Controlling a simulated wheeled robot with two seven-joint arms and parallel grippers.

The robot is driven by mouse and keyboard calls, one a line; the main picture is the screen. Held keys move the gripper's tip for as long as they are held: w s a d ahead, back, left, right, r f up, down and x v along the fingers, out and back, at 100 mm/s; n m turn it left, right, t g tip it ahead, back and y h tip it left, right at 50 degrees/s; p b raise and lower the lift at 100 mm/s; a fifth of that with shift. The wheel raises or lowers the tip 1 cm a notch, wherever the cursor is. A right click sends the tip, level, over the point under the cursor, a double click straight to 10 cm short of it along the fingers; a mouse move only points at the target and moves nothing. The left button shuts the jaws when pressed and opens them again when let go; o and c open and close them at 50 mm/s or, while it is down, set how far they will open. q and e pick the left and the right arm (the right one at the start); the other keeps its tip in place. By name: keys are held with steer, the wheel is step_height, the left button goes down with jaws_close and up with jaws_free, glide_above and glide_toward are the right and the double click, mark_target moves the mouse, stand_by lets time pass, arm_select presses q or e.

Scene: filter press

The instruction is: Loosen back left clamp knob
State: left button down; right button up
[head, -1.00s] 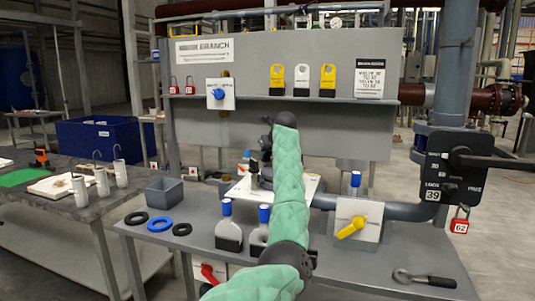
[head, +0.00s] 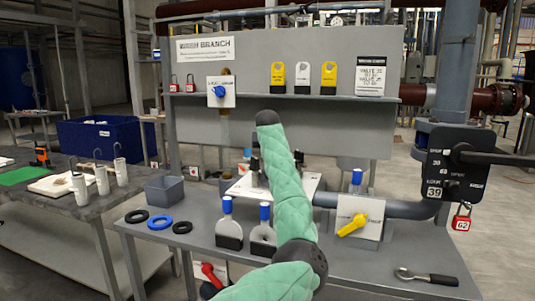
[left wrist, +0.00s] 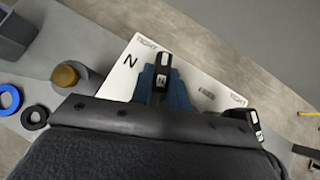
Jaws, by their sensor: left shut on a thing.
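In the left wrist view, my left gripper (left wrist: 163,88) has its blue fingers closed on either side of a black clamp knob (left wrist: 162,64) with a white mark. The knob stands at the white plate (left wrist: 118,82) lettered "N". A second dark knob (left wrist: 252,121) with a white label stands near the lower right, apart from the fingers. In the head view, the white plate (head: 311,181) lies on the bench behind my green-sleeved left arm. A dark knob (head: 299,158) shows just right of the arm. My right gripper is out of view.
Rings (head: 160,223) and a grey bin (head: 164,190) lie left. A yellow-handled valve (head: 353,225), a pipe and a wrench (head: 425,277) are right. The bench's front right is mostly clear.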

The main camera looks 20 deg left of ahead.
arm_select(q)
steer(key=m+h, duration=0.1)
steer(key=m+h+b, duration=0.1)
steer(key=shift+a+f+m, duration=0.1)
steer(key=shift+a+m, duration=0.1)
steer(key=shift+m, duration=0.2)
steer(key=m+h+b, duration=0.2)
steer(key=m+h, duration=0.1)
steer(key=shift+a+m, duration=0.2)
steer(key=shift+m, duration=0.1)
steer(key=m+h+b, duration=0.1)
steer(key=m, duration=0.1)
steer(key=m+g+h+b, duration=0.1)
steer(key=m+h, duration=0.1)
steer(key=shift+w+a+m+g, duration=0.2)
steer(key=shift+m+g, duration=0.1)
steer(key=shift+m, duration=0.1)
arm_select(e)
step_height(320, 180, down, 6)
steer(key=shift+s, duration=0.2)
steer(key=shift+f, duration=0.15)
arm_select(q)
steer(key=c, duration=1.4)
jaws_free()
steer(key=shift+o, duration=0.2)
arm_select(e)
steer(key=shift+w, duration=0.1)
